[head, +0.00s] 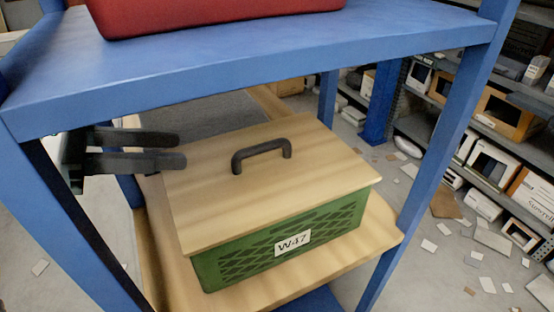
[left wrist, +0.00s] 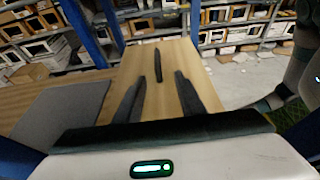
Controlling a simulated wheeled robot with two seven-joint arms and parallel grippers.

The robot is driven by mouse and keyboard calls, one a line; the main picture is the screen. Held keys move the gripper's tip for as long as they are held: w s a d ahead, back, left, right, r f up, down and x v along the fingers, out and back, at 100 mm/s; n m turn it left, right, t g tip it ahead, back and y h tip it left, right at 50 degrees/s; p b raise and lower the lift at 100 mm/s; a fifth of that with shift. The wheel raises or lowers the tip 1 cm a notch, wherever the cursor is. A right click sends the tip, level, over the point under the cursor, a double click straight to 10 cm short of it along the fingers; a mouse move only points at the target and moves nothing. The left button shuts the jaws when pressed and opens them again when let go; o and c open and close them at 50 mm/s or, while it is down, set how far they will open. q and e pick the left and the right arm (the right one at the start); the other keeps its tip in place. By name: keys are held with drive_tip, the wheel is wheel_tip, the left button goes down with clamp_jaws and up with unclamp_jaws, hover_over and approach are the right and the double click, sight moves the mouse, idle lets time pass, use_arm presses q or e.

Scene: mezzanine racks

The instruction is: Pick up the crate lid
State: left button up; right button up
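The crate lid (head: 230,205) is a flat wooden board with a dark arched handle (head: 262,153) on top. It lies on a green crate (head: 285,250) labelled W47, on the lower wooden shelf. My left gripper (head: 182,149) is open and empty, at the lid's left edge, with its fingers pointing right toward the handle. In the left wrist view the lid (left wrist: 165,55) is ahead, and the handle (left wrist: 157,62) shows end-on beyond and between the two spread fingers. Finger height above the lid is hard to judge. My right gripper is not in view.
A blue upper shelf (head: 250,60) bearing a red container (head: 200,12) hangs over the crate. Blue posts (head: 430,150) stand at the corners. A grey mat (head: 200,117) lies behind the crate. Racks with boxes (head: 500,110) stand at right; papers litter the floor.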

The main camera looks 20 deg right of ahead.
sight(262, 144)
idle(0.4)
